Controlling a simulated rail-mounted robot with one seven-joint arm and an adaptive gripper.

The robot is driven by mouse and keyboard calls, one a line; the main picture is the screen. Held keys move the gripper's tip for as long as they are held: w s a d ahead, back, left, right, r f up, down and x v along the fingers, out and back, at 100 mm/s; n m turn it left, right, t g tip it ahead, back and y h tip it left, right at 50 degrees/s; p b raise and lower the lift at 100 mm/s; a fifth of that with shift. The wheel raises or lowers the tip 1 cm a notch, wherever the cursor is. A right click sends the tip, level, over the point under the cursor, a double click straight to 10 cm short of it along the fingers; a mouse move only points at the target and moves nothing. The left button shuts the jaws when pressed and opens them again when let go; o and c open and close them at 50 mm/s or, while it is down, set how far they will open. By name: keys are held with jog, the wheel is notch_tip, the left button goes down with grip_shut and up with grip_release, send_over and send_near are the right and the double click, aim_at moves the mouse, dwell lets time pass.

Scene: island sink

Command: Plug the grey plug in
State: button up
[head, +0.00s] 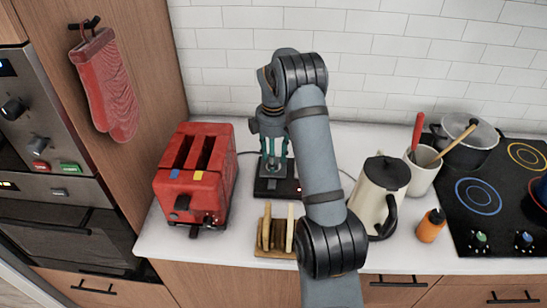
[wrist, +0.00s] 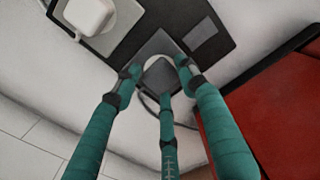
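The grey plug (wrist: 160,76) is a dark, square-faced block in the middle of the wrist view, with a cable curving off below it. Behind it is a grey plate with a pale round socket (wrist: 184,61), on a dark board (wrist: 222,22). My gripper (wrist: 160,78) has three teal fingers spread around the plug, their tips close to its sides; I cannot tell whether they touch it, or whether the plug is seated. In the head view, my gripper (head: 272,172) points straight down over the dark board (head: 288,188), and the plug is hidden.
A white plug (wrist: 90,14) sits on the same board. A red toaster (head: 190,180) stands close on the left and a cream kettle (head: 377,200) on the right. A wooden toast rack (head: 268,249) is in front. The tiled wall is behind.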

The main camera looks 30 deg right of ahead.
jog(key=shift+o, duration=1.4)
jog(key=shift+r, duration=0.1)
notch_tip(320, 180, up, 12)
notch_tip(320, 180, down, 12)
jog(key=shift+f, duration=0.1)
dwell(0.5)
